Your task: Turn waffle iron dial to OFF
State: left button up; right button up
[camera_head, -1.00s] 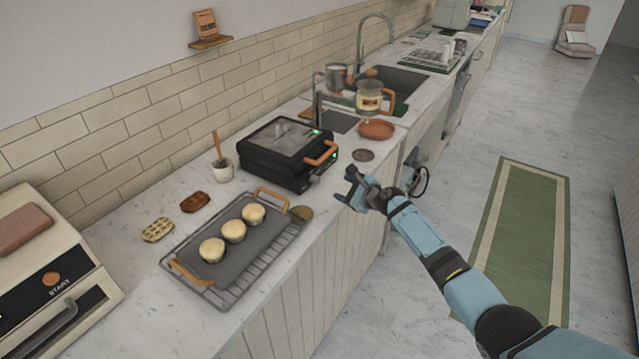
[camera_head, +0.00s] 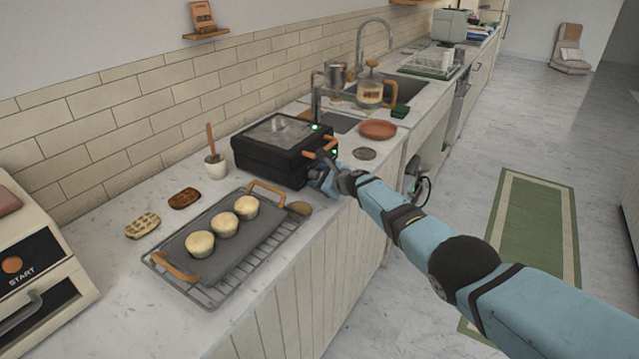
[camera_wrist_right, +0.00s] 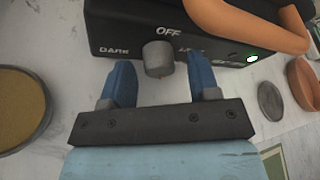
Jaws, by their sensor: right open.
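The black waffle iron (camera_head: 272,150) stands closed on the counter, with an orange handle (camera_head: 322,148) at its front. In the right wrist view, its front panel (camera_wrist_right: 120,25) shows a grey dial (camera_wrist_right: 158,58) below the word OFF, with DARK to its left and a partly hidden label to its right. A green light (camera_wrist_right: 252,58) glows at the right. My right gripper (camera_wrist_right: 163,85) is open, with one blue finger on each side of the dial and gaps between; in the head view it (camera_head: 325,182) is at the iron's front. The dial is hidden in the head view. My left gripper is not in view.
A rack with a griddle (camera_head: 190,240) holding three round cakes lies left of the iron. A brown-topped round object (camera_wrist_right: 22,105) is left of the gripper. A terracotta plate (camera_head: 378,129) and a grey disc (camera_head: 364,154) lie to the right.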

jog(key=shift+c, duration=0.3)
jog(key=c, duration=0.9)
jog(key=shift+o, duration=0.2)
jog(key=shift+f, duration=0.15)
jog(key=shift+n+t, duration=0.3)
jog(key=shift+n, duration=0.2)
jog(key=o, duration=0.9)
jog(key=shift+r, duration=0.2)
